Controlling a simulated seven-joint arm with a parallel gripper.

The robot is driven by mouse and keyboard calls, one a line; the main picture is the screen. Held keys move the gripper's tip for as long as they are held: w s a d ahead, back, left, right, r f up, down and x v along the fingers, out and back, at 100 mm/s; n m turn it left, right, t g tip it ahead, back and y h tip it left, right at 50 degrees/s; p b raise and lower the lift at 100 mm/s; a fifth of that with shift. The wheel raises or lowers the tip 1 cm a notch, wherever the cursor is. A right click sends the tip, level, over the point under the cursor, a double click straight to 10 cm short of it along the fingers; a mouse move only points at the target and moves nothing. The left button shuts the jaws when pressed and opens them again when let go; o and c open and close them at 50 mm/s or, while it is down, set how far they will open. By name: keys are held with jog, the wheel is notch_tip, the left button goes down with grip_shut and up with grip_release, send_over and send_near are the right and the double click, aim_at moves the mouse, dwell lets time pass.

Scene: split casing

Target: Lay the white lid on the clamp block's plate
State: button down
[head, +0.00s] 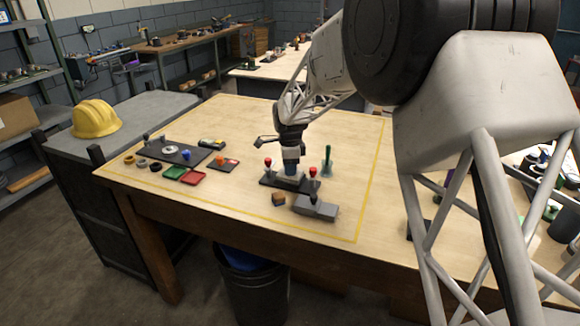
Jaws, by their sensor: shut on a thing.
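My gripper (291,172) points straight down over the clamp block (268,182), a dark plate with a red-knobbed clamp on its left and another on its right. The white lid (283,179) shows as a small pale piece under the gripper, between the two red knobs. The gripper is shut on the lid. The fingertips are small and partly merge with the lid, and I cannot tell whether the lid touches the plate or is held just above it.
A grey block (315,207) and a small brown block (278,199) lie in front of the clamp block. A green post (327,162) stands close behind right.

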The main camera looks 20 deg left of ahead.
dwell(0.3)
jog(key=shift+c, duration=1.7)
grip_release()
jog(key=shift+r, duration=0.15)
jog(key=shift+r, duration=3.35)
